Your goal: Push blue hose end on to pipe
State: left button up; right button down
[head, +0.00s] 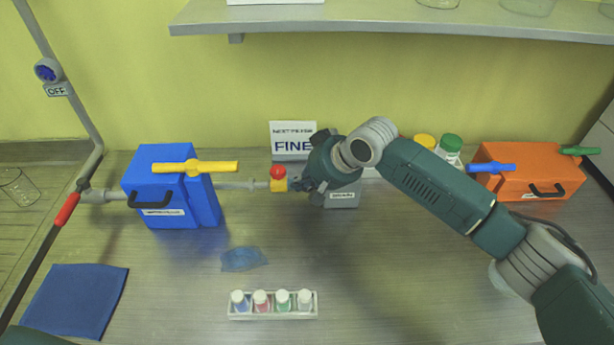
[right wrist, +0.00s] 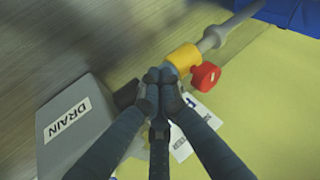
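A light grey pipe (head: 237,185) runs right from the blue box and ends in a yellow fitting (head: 278,185) with a red knob (head: 277,172). The yellow fitting (right wrist: 183,58) and red knob (right wrist: 205,76) also show in the right wrist view. My right gripper (head: 301,185) is at the fitting's right end. In the right wrist view its fingers (right wrist: 161,77) are drawn together against or very near the fitting. A small bluish part shows between them and the fitting; I cannot tell whether it is the hose end. No hose length is clear. My left gripper is out of view.
A grey DRAIN box (right wrist: 82,125) is close beside my fingers. A blue box (head: 170,205) with a yellow handle stands left, an orange box (head: 535,172) right. A vial rack (head: 272,316) and crumpled blue item (head: 243,259) lie in front. A shelf (head: 400,24) hangs above.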

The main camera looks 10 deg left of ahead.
aim_at(278, 186)
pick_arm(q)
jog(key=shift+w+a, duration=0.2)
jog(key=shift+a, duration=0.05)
pick_arm(e)
jog(key=a, duration=0.2)
jog(key=s+a, duration=0.1)
jog(key=a, duration=0.1)
jog(key=shift+a+p, duration=0.4)
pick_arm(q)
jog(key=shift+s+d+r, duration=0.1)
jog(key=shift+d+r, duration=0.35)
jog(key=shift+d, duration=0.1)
